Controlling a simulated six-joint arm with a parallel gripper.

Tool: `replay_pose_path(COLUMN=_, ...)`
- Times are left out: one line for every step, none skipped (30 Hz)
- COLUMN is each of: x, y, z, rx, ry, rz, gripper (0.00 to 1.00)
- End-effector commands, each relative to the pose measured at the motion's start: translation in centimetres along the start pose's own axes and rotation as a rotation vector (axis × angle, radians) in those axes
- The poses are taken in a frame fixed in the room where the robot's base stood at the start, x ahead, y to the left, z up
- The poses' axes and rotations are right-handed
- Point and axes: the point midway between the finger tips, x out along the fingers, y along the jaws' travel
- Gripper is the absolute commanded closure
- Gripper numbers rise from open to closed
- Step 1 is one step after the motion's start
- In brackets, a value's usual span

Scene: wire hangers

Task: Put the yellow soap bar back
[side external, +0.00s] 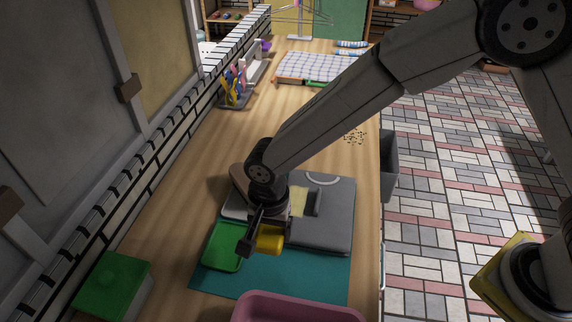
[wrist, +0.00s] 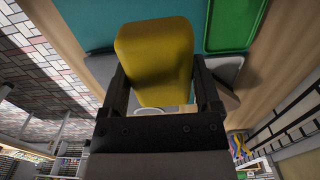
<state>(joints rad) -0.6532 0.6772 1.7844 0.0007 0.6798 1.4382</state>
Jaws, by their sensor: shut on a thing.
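The yellow soap bar (wrist: 154,52) is between the two fingers of my gripper (wrist: 163,90) in the wrist view. In the side view the yellow soap bar (side external: 270,238) hangs at the tip of my gripper (side external: 257,233), which is shut on it. It appears above the teal mat (side external: 300,282) and right of a green tray (side external: 223,246). The green tray also shows at the upper right of the wrist view (wrist: 235,22). How high the soap is above the mat is hard to tell.
A pink bin (side external: 295,308) stands at the front and a green-lidded box (side external: 110,282) at front left. A dark grey bin (side external: 388,165) hangs at the right table edge. The table beyond has a checked cloth (side external: 315,67).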

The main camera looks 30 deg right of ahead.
Motion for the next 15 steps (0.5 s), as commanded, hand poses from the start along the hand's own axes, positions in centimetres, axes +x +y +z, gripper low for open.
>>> replay_pose_path(x=0.3, y=-0.5, z=-0.2, rx=0.0, ry=0.0, rz=0.0, gripper=0.67)
replay_pose_path(x=0.5, y=-0.8, z=-0.2, rx=0.0, ry=0.0, rz=0.0, gripper=0.67)
replay_pose_path(x=0.7, y=-1.3, z=-0.4, rx=0.0, ry=0.0, rz=0.0, gripper=0.67)
replay_pose_path(x=0.8, y=-1.6, z=-0.5, rx=0.0, ry=0.0, rz=0.001, gripper=0.67)
replay_pose_path(x=1.0, y=-2.0, z=-0.5, rx=0.0, ry=0.0, rz=0.001, gripper=0.67)
replay_pose_path(x=1.2, y=-2.4, z=-0.7, rx=0.0, ry=0.0, rz=0.001, gripper=0.67)
replay_pose_path(x=1.4, y=-2.8, z=-0.8, rx=0.0, ry=0.0, rz=0.0, gripper=0.67)
replay_pose_path(x=1.5, y=-3.1, z=-0.8, rx=0.0, ry=0.0, rz=0.0, gripper=0.67)
replay_pose_path(x=1.7, y=-3.6, z=-0.9, rx=0.0, ry=0.0, rz=0.0, gripper=0.67)
replay_pose_path(x=1.9, y=-3.9, z=-1.0, rx=0.0, ry=0.0, rz=0.0, gripper=0.67)
replay_pose_path(x=2.0, y=-4.2, z=-1.1, rx=0.0, ry=0.0, rz=0.001, gripper=0.67)
replay_pose_path(x=2.2, y=-4.7, z=-1.2, rx=0.0, ry=0.0, rz=0.0, gripper=0.67)
replay_pose_path(x=2.3, y=-5.0, z=-1.3, rx=0.0, ry=0.0, rz=0.0, gripper=0.67)
replay_pose_path(x=2.5, y=-5.3, z=-1.4, rx=0.0, ry=0.0, rz=0.0, gripper=0.67)
replay_pose_path(x=2.7, y=-5.7, z=-1.5, rx=0.0, ry=0.0, rz=0.0, gripper=0.67)
